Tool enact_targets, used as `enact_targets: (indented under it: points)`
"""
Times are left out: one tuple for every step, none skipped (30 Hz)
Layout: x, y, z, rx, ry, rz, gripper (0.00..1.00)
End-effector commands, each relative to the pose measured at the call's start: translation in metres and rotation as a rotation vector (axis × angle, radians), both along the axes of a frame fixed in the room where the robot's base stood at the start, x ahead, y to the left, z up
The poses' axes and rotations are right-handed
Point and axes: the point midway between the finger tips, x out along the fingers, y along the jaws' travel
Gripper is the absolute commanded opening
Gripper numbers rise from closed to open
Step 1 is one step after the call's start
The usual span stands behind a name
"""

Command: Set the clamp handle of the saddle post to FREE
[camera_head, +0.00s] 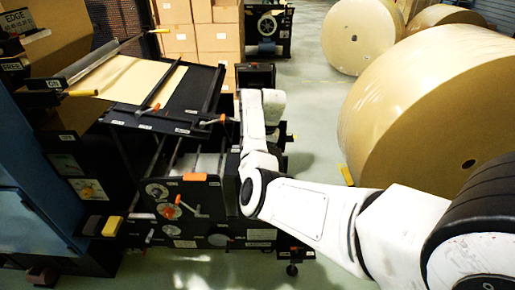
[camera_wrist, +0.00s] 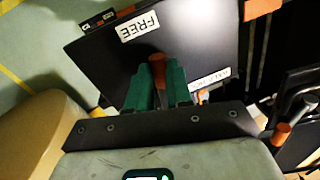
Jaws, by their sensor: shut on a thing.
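In the wrist view, the clamp handle (camera_wrist: 157,61) is a short orange-brown grip at the middle, in front of a dark plate (camera_wrist: 205,40). My gripper (camera_wrist: 160,76) has green fingers, one on each side of the handle, and is shut on it. A white FREE label (camera_wrist: 138,27) is on the plate, just above and left of the handle. A second label (camera_wrist: 212,80) lies to the right and below; its text is too small to read. In the head view, my white arm reaches over the machine and I cannot make out the handle or the fingers.
The dark machine (camera_head: 200,205) with orange handles stands below and left of my arm. A sloped table with kraft sheet (camera_head: 125,75) is behind it. Large kraft rolls (camera_head: 430,105) stand on the right. Another orange knob (camera_wrist: 281,133) is at right in the wrist view.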

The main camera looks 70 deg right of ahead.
Motion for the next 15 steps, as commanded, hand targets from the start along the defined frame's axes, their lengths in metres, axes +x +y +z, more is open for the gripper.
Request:
enact_targets:
  points:
    - [-0.0014, -0.0002, 0.0016, 0.002, 0.002, 0.028, 0.0]
    - [-0.0017, -0.0003, 0.0014, 0.002, 0.002, 0.045, 0.0]
    - [-0.0021, -0.0004, 0.001, 0.002, 0.003, 0.067, 0.0]
    - [-0.0023, -0.0004, 0.0009, 0.003, 0.002, 0.082, 0.0]
    - [-0.0025, -0.0006, 0.0007, 0.003, 0.002, 0.096, 0.0]
    - [-0.0029, -0.0009, 0.0006, 0.003, 0.002, 0.113, 0.0]
    - [-0.0032, -0.001, 0.0006, 0.003, 0.002, 0.122, 0.0]
    - [-0.0034, -0.0012, 0.0004, 0.002, 0.001, 0.132, 0.0]
    - [-0.0035, -0.0013, 0.0003, 0.002, 0.001, 0.144, 0.0]
    - [-0.0036, -0.0013, 0.0003, 0.002, 0.001, 0.151, 0.0]
    - [-0.0036, -0.0014, 0.0002, 0.002, 0.001, 0.158, 0.0]
    - [-0.0036, -0.0015, 0.0, 0.002, 0.001, 0.166, 0.0]
    - [-0.0036, -0.0015, -0.0001, 0.002, 0.001, 0.171, 0.0]
    - [-0.0036, -0.0015, -0.0001, 0.002, 0.001, 0.175, 0.0]
    - [-0.0036, -0.0015, -0.0002, 0.002, 0.001, 0.179, 0.0]
